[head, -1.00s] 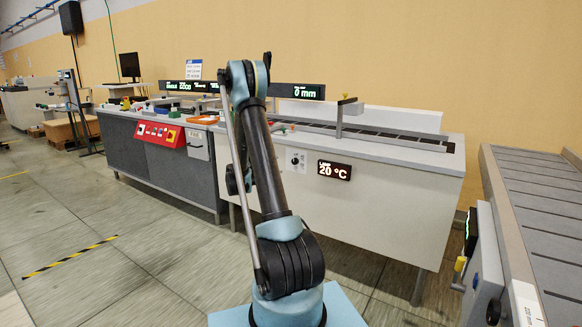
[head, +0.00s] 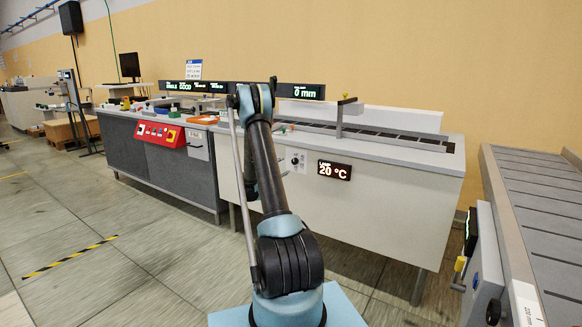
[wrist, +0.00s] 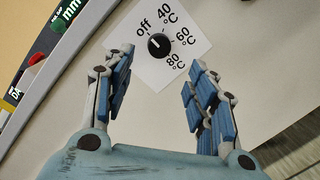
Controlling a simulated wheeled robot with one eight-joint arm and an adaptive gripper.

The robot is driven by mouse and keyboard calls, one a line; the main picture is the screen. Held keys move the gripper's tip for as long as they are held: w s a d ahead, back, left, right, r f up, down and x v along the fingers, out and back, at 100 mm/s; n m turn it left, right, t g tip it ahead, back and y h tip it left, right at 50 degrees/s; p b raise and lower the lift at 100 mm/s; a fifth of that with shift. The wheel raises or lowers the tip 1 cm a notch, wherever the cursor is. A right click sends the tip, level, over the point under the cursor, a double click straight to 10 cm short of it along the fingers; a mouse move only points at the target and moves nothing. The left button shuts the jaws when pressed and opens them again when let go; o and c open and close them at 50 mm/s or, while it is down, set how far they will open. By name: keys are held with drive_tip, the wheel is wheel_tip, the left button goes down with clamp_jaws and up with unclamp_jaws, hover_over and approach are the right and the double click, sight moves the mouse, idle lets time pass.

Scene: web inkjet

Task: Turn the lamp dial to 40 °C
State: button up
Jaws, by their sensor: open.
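The lamp dial (wrist: 158,46) is a round black knob on a white scale plate marked off, 40 °C, 60 °C and 80 °C. Its pale pointer mark appears to face the "off" label. In the head view the dial (head: 296,160) is small, on the white cabinet front right of my arm. The lamp display (head: 334,171) beside it reads 20 °C. My gripper (wrist: 160,62) is open and empty. In the wrist view its blue fingers stand to the left and right, with the dial between and slightly beyond the tips. In the head view my arm hides the gripper.
The white cabinet (head: 390,215) carries a belt on top and a "0 mm" display (head: 304,92). A red button panel (head: 160,134) is on the grey cabinet to the left. A grey conveyor (head: 535,210) stands close on the right. Floor is clear at left.

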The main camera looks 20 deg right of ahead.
sight(294, 162)
drive_tip(key=x, duration=0.9)
drive_tip(key=shift+d, duration=0.25)
drive_tip(key=shift+c, duration=0.2)
drive_tip(key=shift+a, duration=0.1)
drive_tip(key=c, duration=1)
